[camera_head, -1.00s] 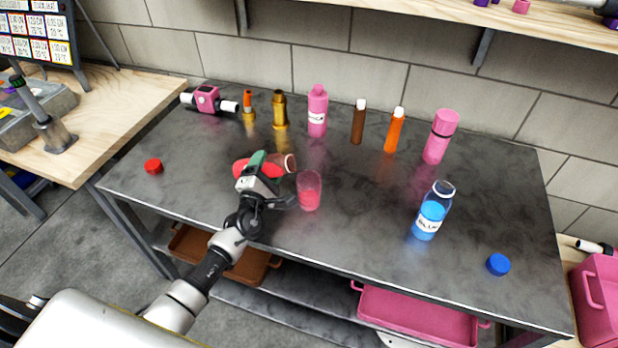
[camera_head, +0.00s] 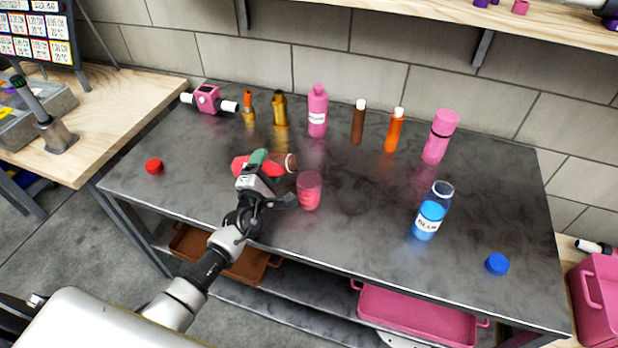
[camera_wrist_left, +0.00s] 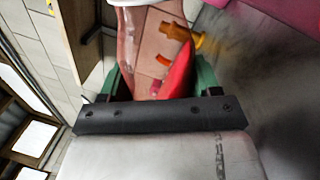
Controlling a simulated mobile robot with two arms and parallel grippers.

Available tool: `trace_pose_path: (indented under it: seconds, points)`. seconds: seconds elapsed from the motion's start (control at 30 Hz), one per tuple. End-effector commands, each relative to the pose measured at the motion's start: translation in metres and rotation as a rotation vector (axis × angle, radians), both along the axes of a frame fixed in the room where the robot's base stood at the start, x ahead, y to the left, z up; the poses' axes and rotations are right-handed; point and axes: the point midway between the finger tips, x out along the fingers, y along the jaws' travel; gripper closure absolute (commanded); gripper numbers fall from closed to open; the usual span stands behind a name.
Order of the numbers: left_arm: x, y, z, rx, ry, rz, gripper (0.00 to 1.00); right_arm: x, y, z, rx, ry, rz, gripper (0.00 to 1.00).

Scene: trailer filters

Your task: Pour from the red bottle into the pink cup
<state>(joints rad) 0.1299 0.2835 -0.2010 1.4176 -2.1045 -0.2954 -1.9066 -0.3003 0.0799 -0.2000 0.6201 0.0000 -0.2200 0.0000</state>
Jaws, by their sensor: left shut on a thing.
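The red bottle (camera_head: 240,167) is tipped onto its side in my left gripper (camera_head: 262,166), with its open mouth (camera_head: 290,162) pointing right. The bottle is clear with red liquid inside, and the gripper covers its middle. In the left wrist view the green fingers are on both sides of the bottle (camera_wrist_left: 180,72). The pink cup (camera_head: 309,191) stands upright on the dark table just right of and in front of the bottle's mouth. Its inside looks pink, but I cannot tell how full it is. My right gripper is not in view.
A red cap (camera_head: 154,166) lies on the table (camera_head: 360,240) at left. An open blue bottle (camera_head: 431,212) and blue cap (camera_head: 497,264) are at right. Pink bottles (camera_head: 317,112), a brown tube (camera_head: 358,122) and an orange tube (camera_head: 395,130) stand along the back.

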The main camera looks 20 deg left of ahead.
Motion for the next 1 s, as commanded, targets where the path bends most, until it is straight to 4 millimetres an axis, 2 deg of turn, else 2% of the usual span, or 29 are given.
trace_pose_path:
  seconds: [1.0]
  points:
    - [0.0003,0.0014,0.0071,0.062,-0.003,0.000,0.70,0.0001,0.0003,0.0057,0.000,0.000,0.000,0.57]
